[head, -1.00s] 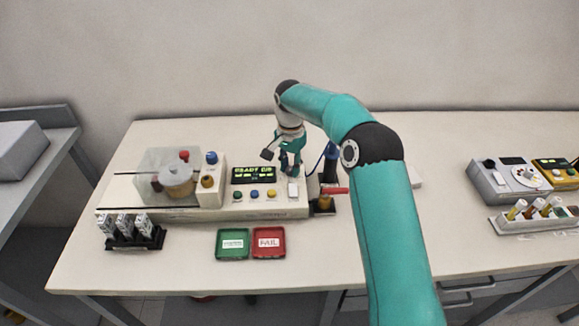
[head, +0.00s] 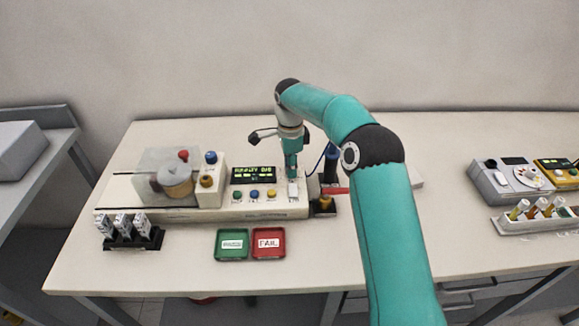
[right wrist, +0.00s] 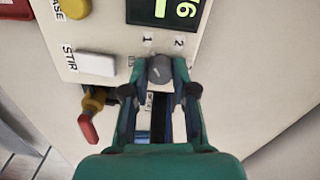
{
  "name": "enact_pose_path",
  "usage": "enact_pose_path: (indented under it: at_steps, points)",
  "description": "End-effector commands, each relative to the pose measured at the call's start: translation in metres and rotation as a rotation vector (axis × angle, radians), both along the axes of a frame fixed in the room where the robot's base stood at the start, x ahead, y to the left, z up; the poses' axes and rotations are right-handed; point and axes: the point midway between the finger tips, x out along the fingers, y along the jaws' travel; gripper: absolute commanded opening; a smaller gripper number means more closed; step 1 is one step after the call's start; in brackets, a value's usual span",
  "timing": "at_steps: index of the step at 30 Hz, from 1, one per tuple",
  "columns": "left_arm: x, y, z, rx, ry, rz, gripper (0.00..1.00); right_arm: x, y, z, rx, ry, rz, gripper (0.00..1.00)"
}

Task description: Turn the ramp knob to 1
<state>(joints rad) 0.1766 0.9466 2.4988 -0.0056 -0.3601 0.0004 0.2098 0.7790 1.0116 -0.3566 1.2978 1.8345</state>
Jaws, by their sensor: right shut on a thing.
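The ramp knob (right wrist: 159,69) is a small grey round knob on the cream panel, just below the printed labels 1 and 2 in the right wrist view. My right gripper (right wrist: 159,76) is shut on it, with one fingertip on each side. Which number the knob points at I cannot tell. In the head view my right gripper (head: 291,170) points down at the right end of the cream instrument (head: 222,212) and hides the knob. My left gripper is not in view.
A white STIR button (right wrist: 95,64) and a brass valve with a red handle (right wrist: 88,128) are close by the knob. A green tray (head: 232,257) and a red FAIL tray (head: 269,256) lie in front.

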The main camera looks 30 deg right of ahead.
Motion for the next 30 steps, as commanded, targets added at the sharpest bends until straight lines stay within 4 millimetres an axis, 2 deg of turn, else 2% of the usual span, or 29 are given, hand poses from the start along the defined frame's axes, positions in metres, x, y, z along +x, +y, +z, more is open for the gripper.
enact_pose_path:
  at_steps: [1,17,18,21,30]
  points:
    - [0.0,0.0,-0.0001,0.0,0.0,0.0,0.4,0.0043,0.0021,0.0036,0.001,-0.018,-0.009,0.0]
    - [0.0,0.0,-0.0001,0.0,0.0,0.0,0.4,0.0043,0.0016,0.0045,0.002,-0.019,-0.034,0.0]
    - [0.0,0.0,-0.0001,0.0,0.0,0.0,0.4,0.0043,0.0015,0.0046,0.001,-0.02,-0.034,0.33]
    - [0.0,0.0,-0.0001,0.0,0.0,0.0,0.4,0.0036,0.0009,0.0039,0.0,-0.017,-0.034,0.5]
    - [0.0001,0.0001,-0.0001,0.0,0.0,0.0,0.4,0.0015,-0.0002,0.002,0.0,-0.008,-0.035,0.52]
